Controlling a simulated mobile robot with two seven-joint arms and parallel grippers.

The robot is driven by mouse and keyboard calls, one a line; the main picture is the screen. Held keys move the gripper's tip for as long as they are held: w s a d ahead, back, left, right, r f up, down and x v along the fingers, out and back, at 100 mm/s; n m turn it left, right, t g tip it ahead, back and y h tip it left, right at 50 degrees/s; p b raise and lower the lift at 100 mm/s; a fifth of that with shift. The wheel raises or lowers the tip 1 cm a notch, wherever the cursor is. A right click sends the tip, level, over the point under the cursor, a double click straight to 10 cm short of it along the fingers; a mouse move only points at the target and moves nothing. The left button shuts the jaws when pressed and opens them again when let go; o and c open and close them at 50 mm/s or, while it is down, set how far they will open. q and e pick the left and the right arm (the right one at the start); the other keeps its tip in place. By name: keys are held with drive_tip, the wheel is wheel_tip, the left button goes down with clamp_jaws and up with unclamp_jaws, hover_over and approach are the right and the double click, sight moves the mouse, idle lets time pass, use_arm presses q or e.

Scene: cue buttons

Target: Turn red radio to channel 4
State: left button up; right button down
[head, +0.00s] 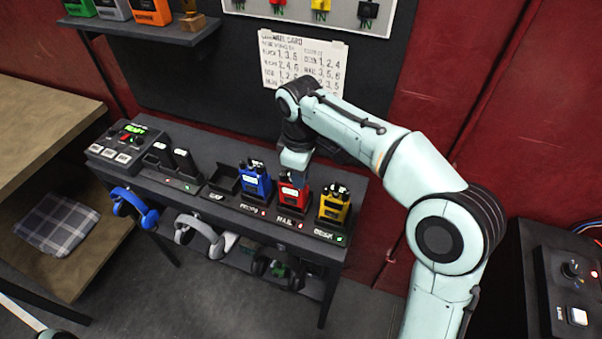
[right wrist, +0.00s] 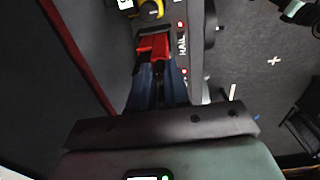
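The red radio (head: 291,203) stands upright in a slot of the dark rack, between a blue radio (head: 256,181) and a yellow radio (head: 333,206). My right gripper (head: 294,181) points down at the top of the red radio and hides part of it, including its knobs. In the right wrist view the fingers (right wrist: 157,72) reach the red radio (right wrist: 152,46); whether they touch or grip it is unclear. A channel card (head: 303,62) with rows of numbers hangs on the wall behind. My left gripper is not in view.
A charger unit (head: 130,143) with a green display stands at the rack's left end. Blue headphones (head: 134,207) and grey headphones (head: 199,234) hang along the rack's front. A shelf (head: 150,30) is above left. A control box (head: 562,285) is at lower right.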

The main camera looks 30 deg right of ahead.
drive_tip(key=shift+r+m, duration=0.1)
drive_tip(key=shift+m, duration=0.4)
drive_tip(key=shift+m+p, duration=0.3)
drive_tip(key=shift+p, duration=0.05)
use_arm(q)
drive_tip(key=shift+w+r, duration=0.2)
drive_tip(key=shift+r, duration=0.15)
use_arm(e)
drive_tip(key=c, duration=1.1)
unclamp_jaws()
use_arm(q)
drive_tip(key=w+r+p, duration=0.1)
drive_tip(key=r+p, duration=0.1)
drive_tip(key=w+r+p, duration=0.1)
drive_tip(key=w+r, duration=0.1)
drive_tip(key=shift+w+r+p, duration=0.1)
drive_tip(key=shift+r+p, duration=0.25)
use_arm(e)
wheel_tip(320, 180, up, 13)
drive_tip(key=shift+s+a+r, duration=0.1)
